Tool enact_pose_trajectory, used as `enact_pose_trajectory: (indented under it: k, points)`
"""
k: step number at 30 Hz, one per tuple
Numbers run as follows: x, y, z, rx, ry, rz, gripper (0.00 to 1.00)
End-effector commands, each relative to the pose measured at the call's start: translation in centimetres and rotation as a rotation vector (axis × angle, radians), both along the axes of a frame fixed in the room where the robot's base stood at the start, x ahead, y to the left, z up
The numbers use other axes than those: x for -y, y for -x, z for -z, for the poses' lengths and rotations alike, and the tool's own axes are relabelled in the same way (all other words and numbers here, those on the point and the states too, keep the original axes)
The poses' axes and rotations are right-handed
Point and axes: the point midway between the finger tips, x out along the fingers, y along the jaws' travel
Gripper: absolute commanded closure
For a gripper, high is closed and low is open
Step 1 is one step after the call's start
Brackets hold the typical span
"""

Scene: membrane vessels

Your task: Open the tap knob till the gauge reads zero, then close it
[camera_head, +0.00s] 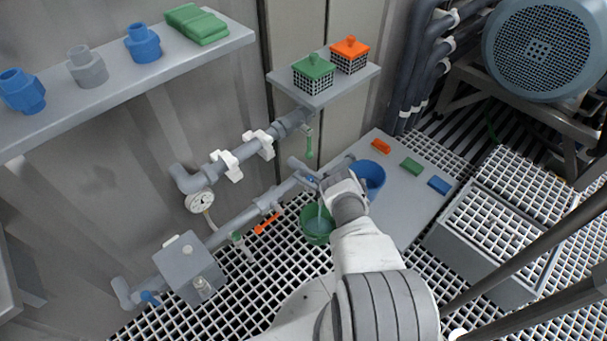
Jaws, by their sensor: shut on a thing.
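My gripper (326,184) is at the tap on the lower grey pipe, shut on the tap knob (309,180). Only a small blue part of the knob shows; the rest is hidden by my gripper. Below the tap, a pale stream of water seems to fall into a green bucket (317,236), which holds some liquid. The round white gauge (200,202) is on the pipework to the left, apart from my gripper. Its needle is too small to read surely.
A blue bucket (374,176) stands right behind my gripper. Orange (267,222) and green (241,243) handles hang along the lower pipe. A grey box (187,262) is at its left end. Wall shelves hold fittings and caged boxes. A grated step (497,232) is at right.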

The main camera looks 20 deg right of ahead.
Motion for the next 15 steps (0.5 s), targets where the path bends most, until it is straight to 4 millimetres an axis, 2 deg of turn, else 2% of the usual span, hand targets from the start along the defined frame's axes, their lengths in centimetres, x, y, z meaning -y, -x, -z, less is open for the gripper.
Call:
enact_pose_trajectory:
  k: [15]
  points:
    - [-0.13,-0.17,-0.14,0.004,0.0,-0.029,1.0]
